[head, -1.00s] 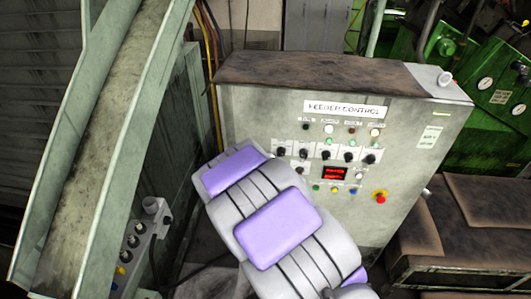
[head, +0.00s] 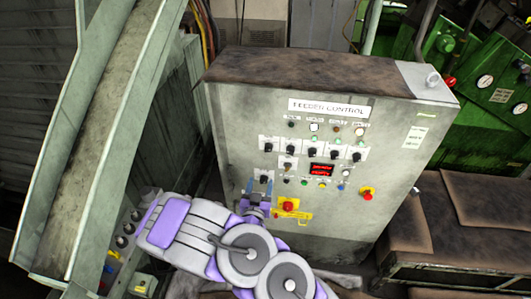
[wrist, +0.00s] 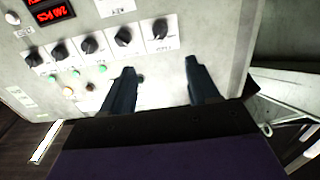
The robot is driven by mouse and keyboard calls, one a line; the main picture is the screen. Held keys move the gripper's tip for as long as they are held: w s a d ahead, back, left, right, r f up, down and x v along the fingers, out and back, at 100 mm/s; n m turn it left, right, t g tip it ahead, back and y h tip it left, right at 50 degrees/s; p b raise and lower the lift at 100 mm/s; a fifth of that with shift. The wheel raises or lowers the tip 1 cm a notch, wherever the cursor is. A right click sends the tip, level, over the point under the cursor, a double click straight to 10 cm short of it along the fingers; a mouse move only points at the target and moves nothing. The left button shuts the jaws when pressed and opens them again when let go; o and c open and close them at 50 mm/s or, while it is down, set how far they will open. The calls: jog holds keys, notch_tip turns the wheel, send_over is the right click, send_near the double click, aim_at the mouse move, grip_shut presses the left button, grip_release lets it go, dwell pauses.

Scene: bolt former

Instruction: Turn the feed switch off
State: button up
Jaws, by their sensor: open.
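The feeder control panel (head: 235,115) faces me, with a row of black rotary switches on white plates. The leftmost switch (head: 268,146) in the head view is the rightmost one (wrist: 160,28) in the upside-down wrist view. Its plate appears to read "FEED", though the lettering is blurred. My gripper (head: 258,187) is open and empty, below that switch in the head view. In the wrist view, my fingertips (wrist: 159,66) are apart and short of the switch, which shows beyond the gap. I cannot tell the knob's set position.
A red display (head: 321,169) sits below the switch row. A metal chute (head: 95,140) slopes along the left. Brown-topped benches (head: 475,215) stand at right.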

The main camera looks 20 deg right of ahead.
jog(key=b+x, duration=0.1)
jog(key=x, duration=0.1)
jog(key=b, duration=1.2)
send_near(267, 151)
jog(key=shift+b+x, duration=0.3)
jog(key=shift+x, duration=4.35)
jog(key=shift+d, duration=0.1)
jog(key=c, duration=1)
jog(key=shift+c, duration=0.2)
